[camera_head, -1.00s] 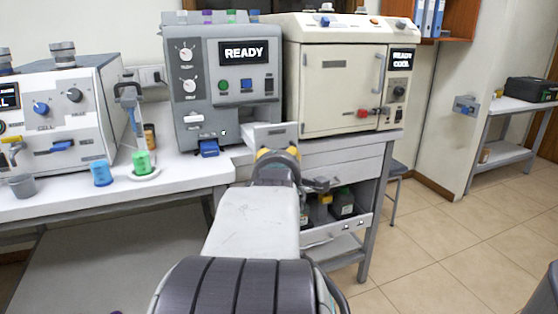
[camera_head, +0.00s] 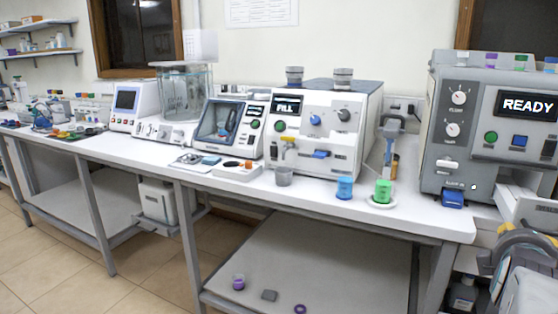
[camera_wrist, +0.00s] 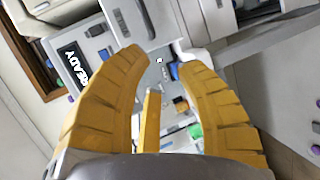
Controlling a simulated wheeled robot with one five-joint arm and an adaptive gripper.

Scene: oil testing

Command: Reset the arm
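In the wrist view, my gripper (camera_wrist: 167,62) has yellow-orange ribbed fingers with their tips apart and nothing held between them. Past the tips, tilted in the picture, are a grey READY panel (camera_wrist: 75,62) and part of the white bench with a green cup (camera_wrist: 195,131). In the head view, my arm (camera_head: 520,262) is at the lower right edge, in front of the grey READY machine (camera_head: 478,95). The fingers are not clear there, and the arm is partly cut off by the frame.
A long white bench (camera_head: 440,222) carries the FILL machine (camera_head: 325,110), a blue cup (camera_head: 344,188), a green cup (camera_head: 383,190) on a white dish and a grey cup (camera_head: 284,176). A few small items lie on the lower shelf (camera_head: 340,270). Tiled floor is open at lower left.

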